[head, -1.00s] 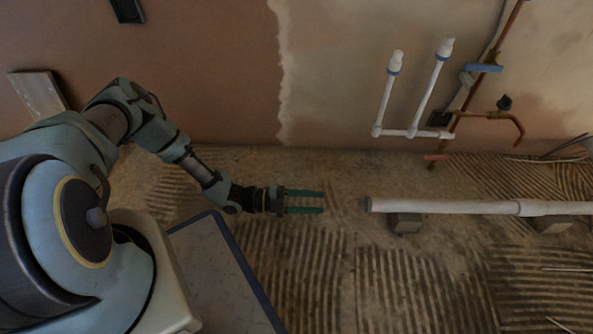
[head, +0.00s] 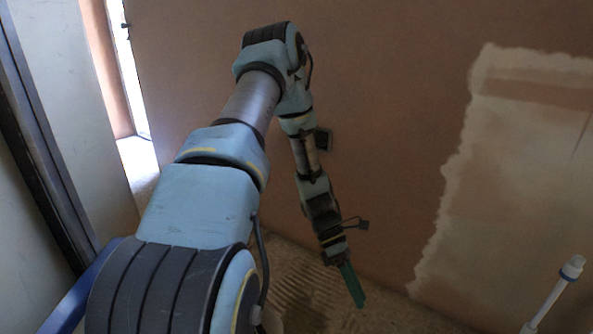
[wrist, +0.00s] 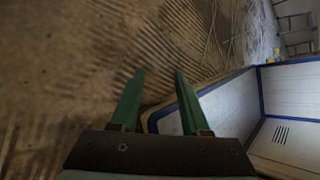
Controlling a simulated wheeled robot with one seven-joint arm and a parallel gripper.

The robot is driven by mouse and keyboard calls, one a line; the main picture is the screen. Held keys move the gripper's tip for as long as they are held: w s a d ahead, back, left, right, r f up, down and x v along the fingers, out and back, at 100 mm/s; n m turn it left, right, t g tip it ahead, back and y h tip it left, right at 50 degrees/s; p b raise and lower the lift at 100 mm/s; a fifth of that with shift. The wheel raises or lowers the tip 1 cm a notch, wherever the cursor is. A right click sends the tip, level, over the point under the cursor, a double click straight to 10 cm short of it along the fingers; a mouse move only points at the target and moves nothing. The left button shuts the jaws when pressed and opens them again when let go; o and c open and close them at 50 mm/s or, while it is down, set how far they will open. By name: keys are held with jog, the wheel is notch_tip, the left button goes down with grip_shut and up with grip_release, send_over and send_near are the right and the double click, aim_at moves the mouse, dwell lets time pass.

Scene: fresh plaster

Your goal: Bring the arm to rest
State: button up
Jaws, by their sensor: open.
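My gripper (head: 350,286) hangs at the end of my bent arm in the head view, pointing down and slightly right above the ridged floor. Its green fingers overlap each other from this side. In the wrist view the two fingers of my gripper (wrist: 159,72) stand apart, open, with nothing between them but floor behind. My arm rises from the lower left, bends at a high elbow and drops toward the floor.
A brown plastered wall (head: 390,130) stands behind my arm, with a paler patch (head: 530,130) at right. A white pipe (head: 552,297) rises at lower right. A bright doorway gap (head: 133,70) is at left. In the wrist view, blue-edged pale panels (wrist: 290,90) lie right of the fingers.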

jog(key=w+a+r+m+t+y+p, duration=0.25)
jog(key=a+r+m+t, duration=0.25)
jog(key=a+r+m, duration=0.7)
jog(key=w+a+r+m+t+y+p, duration=0.1)
jog(key=a+r+m+t+y+p, duration=0.15)
jog(key=a+r+m+t, duration=0.95)
jog(key=d+r+n+g+p, duration=0.1)
jog(key=r+n+g+p, duration=0.2)
jog(key=r+p, duration=1.6)
jog(key=d+r+n+g+p, duration=0.2)
jog(key=r+n+g+p, duration=0.2)
jog(key=r+p, duration=1.5)
notch_tip(320, 180, up, 4)
jog(key=shift+w+d+r, duration=0.1)
jog(key=shift+w+d, duration=0.05)
jog(key=shift+w, duration=0.05)
